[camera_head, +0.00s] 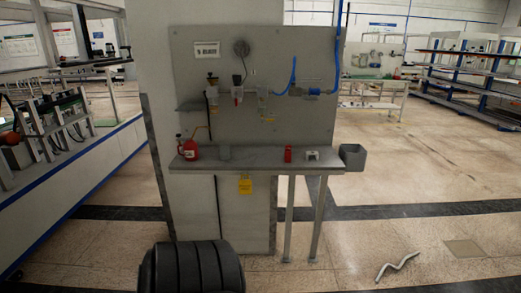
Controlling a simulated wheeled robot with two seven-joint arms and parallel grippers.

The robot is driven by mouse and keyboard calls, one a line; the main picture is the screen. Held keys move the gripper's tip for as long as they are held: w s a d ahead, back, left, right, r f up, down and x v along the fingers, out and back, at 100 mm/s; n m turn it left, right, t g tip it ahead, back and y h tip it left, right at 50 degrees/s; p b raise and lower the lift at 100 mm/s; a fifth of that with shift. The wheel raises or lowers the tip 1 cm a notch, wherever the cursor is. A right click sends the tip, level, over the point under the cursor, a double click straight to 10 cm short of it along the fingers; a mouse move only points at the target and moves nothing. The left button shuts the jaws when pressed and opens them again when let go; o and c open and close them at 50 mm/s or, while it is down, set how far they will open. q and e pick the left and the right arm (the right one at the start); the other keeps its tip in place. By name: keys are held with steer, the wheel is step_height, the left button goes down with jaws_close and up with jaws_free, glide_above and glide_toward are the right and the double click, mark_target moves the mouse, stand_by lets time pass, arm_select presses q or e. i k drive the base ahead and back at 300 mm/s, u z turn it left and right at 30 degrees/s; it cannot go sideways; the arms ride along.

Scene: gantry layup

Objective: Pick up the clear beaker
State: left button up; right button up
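A small grey, see-through cup that looks like the clear beaker (224,153) stands upright on the narrow grey wall shelf (262,161). It is just right of a red jug-like container (188,149), with a small gap between them. Its contents cannot be made out at this size. Neither of my grippers is in view.
On the same shelf stand a small red item (288,154) and a small pale bracket-like item (312,155). A grey bin (352,157) is at its right end. A black ribbed round object (190,268) is low in front. A bent pale piece (397,264) lies on the floor.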

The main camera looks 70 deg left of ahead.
mark_target(225, 149)
steer(key=u, duration=0.15)
steer(key=i, duration=1.5)
steer(key=u, duration=1.2)
steer(key=i, duration=0.95)
steer(key=u, duration=1)
